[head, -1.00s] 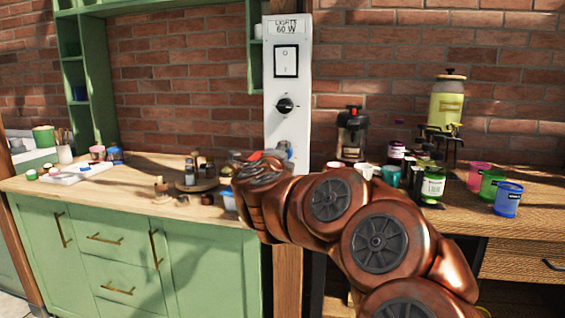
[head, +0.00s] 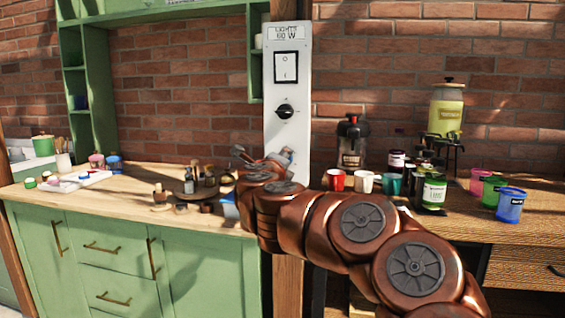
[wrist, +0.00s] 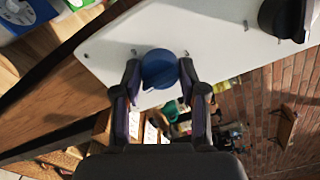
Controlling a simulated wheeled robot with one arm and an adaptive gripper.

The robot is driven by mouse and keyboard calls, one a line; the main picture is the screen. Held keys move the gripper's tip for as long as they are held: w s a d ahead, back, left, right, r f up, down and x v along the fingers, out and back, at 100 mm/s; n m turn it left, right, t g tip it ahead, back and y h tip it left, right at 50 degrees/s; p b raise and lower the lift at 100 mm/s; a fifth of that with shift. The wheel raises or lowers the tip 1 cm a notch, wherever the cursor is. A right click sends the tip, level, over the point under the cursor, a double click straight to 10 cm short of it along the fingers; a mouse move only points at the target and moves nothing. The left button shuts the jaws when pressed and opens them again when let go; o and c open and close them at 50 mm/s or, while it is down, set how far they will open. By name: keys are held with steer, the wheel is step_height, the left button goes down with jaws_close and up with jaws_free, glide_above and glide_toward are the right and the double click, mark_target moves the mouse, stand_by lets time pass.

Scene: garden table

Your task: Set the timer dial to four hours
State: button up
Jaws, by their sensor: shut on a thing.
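A tall white control panel (head: 299,110) is mounted on a wooden post. It carries a "LIGHTS 60 W" label, a rocker switch (head: 286,67) and a black knob (head: 285,112). The black knob also shows at the upper right in the wrist view (wrist: 283,17). In the wrist view a round blue dial (wrist: 159,66) sits on the panel. My gripper (wrist: 160,72) is shut on it, with one dark finger on each side. In the head view my gripper is at the panel's lower end, and my arm hides the dial. I cannot read the dial's setting.
On the left counter stand several small bottles on a round wooden tray (head: 190,193). A brick wall stands behind.

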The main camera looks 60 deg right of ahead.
steer(key=o, duration=1.1)
steer(key=shift+o, duration=0.2)
